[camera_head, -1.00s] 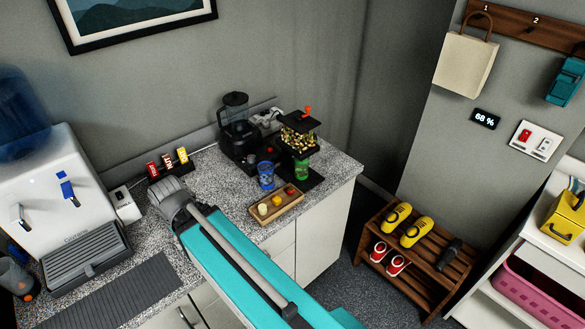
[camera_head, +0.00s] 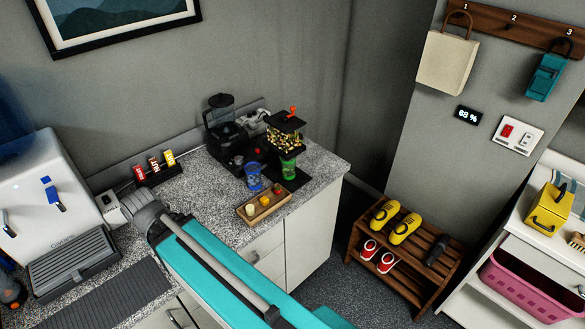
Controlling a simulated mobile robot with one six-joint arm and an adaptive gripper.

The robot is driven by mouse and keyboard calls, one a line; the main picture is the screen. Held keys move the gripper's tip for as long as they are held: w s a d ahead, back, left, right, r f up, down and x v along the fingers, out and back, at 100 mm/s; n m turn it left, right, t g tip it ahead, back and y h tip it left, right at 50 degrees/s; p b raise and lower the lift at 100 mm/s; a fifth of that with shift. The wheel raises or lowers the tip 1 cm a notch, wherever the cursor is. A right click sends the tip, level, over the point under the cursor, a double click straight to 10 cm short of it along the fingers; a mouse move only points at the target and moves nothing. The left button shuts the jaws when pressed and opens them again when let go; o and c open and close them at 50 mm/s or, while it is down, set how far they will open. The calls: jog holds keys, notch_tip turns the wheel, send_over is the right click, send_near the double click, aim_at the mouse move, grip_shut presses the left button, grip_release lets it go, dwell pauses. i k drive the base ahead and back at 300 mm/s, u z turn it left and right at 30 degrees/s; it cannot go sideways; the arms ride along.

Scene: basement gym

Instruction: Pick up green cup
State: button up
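The green cup (camera_head: 289,168) stands near the back right of the counter, under the spout of a dispenser (camera_head: 286,135) with a clear, filled container and a red-orange knob. The dispenser hides the cup's top. A blue cup (camera_head: 254,177) stands just left of it, in front of a black machine. My teal and grey arm reaches up from the bottom edge to a grey joint at the left of the counter, well left of the green cup. My gripper is not visible, so its state does not show.
A wooden tray (camera_head: 243,213) with small coloured items lies in front of the cups. A black coffee machine (camera_head: 222,128) stands behind them. A wooden shoe rack (camera_head: 400,275) stands on the floor to the right.

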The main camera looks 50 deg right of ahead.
aim_at(288, 168)
jog(key=z, duration=0.1)
jog(key=k, duration=1.35)
jog(key=z, duration=1.4)
jog(key=i, duration=1)
jog(key=u, duration=0.1)
